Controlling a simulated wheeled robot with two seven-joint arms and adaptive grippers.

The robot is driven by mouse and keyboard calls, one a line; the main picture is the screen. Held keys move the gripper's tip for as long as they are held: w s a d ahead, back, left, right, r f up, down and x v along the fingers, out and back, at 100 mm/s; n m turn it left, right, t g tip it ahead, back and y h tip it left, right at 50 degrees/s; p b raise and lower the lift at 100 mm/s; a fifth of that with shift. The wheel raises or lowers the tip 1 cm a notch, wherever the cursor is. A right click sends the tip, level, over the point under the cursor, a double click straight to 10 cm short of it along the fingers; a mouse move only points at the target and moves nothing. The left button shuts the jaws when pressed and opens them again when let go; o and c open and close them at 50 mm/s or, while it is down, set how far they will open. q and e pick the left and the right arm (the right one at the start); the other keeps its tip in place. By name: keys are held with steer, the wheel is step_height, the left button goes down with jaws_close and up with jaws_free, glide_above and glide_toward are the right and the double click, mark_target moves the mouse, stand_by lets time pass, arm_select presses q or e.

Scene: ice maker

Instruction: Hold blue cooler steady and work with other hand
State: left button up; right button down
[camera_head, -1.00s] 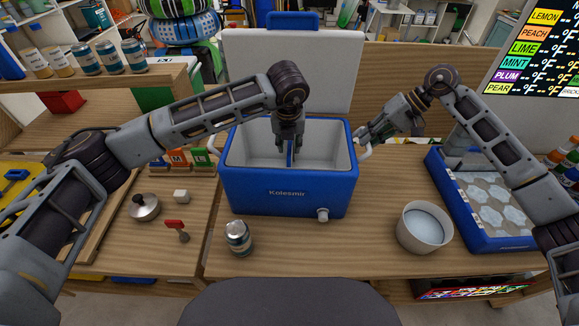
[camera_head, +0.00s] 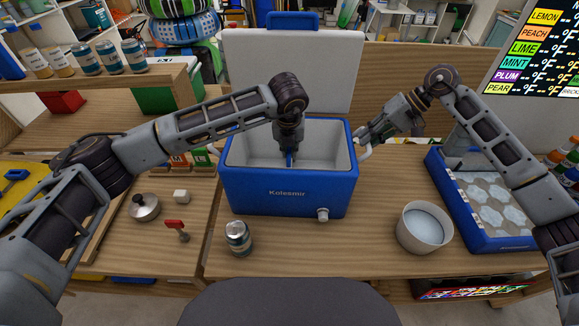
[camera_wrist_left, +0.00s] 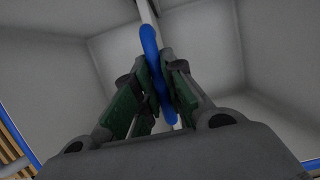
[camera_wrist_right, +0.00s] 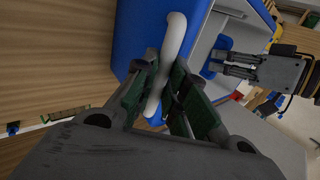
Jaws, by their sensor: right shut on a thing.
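The blue cooler (camera_head: 287,190) stands on the table with its lid up and its white inside open. My right gripper (camera_head: 366,143) is shut on the white side handle (camera_wrist_right: 165,62) at the cooler's right side. My left gripper (camera_head: 288,155) points down inside the cooler. Its fingers lie close on both sides of a narrow blue piece (camera_wrist_left: 150,50) on top of a pale divider in the left wrist view. Whether the fingers press on the blue piece is unclear.
A metal can (camera_head: 238,238) stands in front of the cooler. A white bowl (camera_head: 424,228) and a blue ice tray (camera_head: 485,240) are at the right.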

arm_select(q)
steer(key=shift+r, duration=6.75)
jaws_close()
steer(key=shift+r, duration=1.9)
arm_select(e)
steer(key=c, duration=1.5)
jaws_free()
